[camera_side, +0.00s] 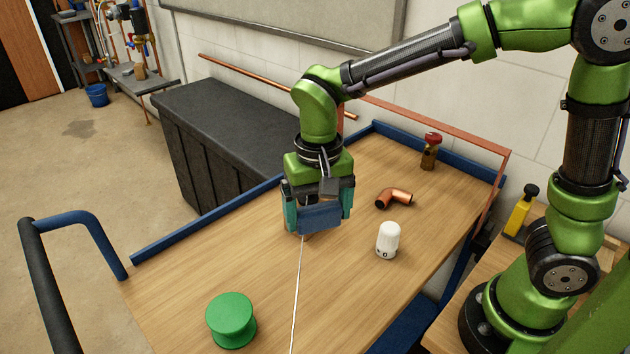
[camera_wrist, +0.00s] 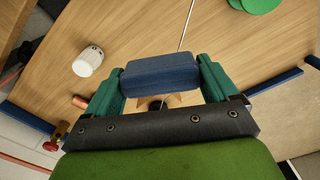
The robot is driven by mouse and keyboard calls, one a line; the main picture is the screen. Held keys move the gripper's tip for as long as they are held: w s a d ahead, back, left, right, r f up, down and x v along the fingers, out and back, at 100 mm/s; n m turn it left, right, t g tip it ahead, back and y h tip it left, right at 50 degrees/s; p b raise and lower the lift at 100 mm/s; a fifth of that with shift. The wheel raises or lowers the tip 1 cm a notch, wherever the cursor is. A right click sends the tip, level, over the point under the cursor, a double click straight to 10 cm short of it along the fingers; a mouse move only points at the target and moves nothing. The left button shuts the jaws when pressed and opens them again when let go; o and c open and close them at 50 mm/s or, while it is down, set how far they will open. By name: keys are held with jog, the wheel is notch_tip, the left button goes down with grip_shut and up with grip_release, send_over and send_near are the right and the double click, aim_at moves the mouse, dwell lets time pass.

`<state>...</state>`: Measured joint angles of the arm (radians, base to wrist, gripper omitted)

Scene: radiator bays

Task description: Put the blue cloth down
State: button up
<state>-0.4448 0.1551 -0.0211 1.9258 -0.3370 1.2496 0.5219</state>
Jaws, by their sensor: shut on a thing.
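The blue cloth (camera_side: 321,218) is a folded block between the two teal fingers of my gripper (camera_side: 318,212). In the wrist view the cloth (camera_wrist: 161,75) spans the gap between the fingertips of my gripper (camera_wrist: 160,82), which is shut on it. In the side view the gripper points down over the wooden top of the cart (camera_side: 190,285). I cannot tell whether the cloth touches the wood or hangs just above it.
A white thermostat head (camera_side: 388,240), a copper elbow (camera_side: 394,198) and a red-capped brass valve (camera_side: 430,151) stand to the right. A green spool (camera_side: 231,319) is at the front, with a thin pale rod or line (camera_side: 297,290) beside it. Blue rails edge the cart. The left of the wood is clear.

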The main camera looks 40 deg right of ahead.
jog(key=w+d+m, duration=0.3)
jog(key=d+m, duration=0.4)
jog(key=d, duration=0.7)
jog(key=w+d+m, duration=0.3)
jog(key=d+m, duration=0.3)
jog(key=d, duration=0.7)
notch_tip(320, 180, down, 10)
jog(key=shift+s+d+r, duration=0.1)
jog(key=shift+s+r, duration=0.05)
jog(key=shift+r, duration=0.05)
jog(key=w+d, duration=0.1)
jog(key=w, duration=0.4)
jog(key=w+d+f, duration=0.1)
jog(key=w+d, duration=0.1)
jog(key=w, duration=0.3)
jog(key=w+d, duration=0.1)
jog(key=w, duration=0.3)
jog(key=shift+w+d+f, duration=0.3)
jog(key=shift+w+f, duration=0.05)
jog(key=shift+w, duration=0.05)
jog(key=shift+w+f, duration=0.2)
jog(key=shift+f, duration=1.55)
